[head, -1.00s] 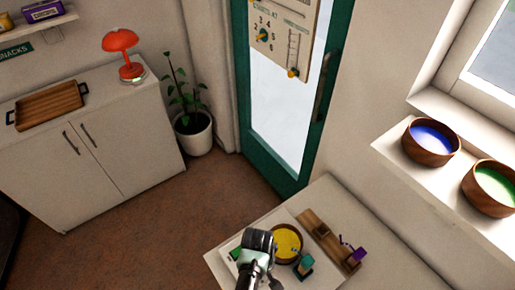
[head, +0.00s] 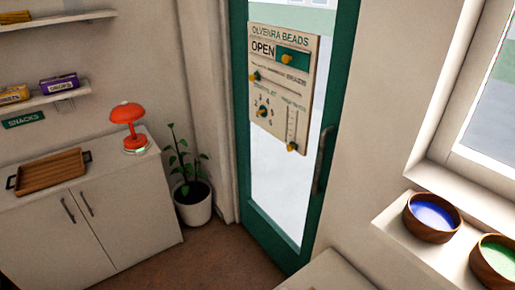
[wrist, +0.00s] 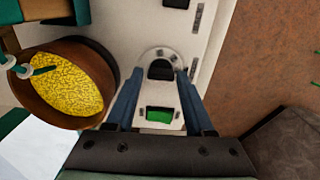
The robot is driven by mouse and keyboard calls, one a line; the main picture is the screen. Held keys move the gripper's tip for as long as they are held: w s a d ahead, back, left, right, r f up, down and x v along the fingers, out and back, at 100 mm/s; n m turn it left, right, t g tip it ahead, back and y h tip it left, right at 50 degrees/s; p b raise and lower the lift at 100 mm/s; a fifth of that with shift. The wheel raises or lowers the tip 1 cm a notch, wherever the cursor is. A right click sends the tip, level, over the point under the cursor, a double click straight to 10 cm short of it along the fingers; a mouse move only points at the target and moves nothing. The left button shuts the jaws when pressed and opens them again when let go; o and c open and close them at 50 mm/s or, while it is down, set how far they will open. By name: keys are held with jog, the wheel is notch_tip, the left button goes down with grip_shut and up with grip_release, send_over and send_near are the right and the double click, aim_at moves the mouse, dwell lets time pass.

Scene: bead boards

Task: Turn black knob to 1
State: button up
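In the wrist view a black knob (wrist: 160,70) sits on a rounded plate of a white board (wrist: 210,50). Small marks around the knob are too small to read, so its setting cannot be told. My gripper (wrist: 158,75) is open, with its two blue fingers pointing toward the knob, one on each side. Whether they touch it cannot be told. A green switch (wrist: 160,116) lies on the board between the fingers, nearer my palm. Another black part (wrist: 176,3) is cut off at the top edge. In the head view my gripper and this board are out of frame.
A wooden bowl of yellow beads (wrist: 65,85) stands close left of my fingers. In the head view, a panel with yellow knobs (head: 283,90) hangs on the green-framed door (head: 330,170). Bowls of blue (head: 432,215) and green beads (head: 497,258) stand on the right ledge.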

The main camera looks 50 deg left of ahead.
jog(key=shift+o, duration=1.1)
notch_tip(320, 180, up, 13)
jog(key=shift+b, duration=0.45)
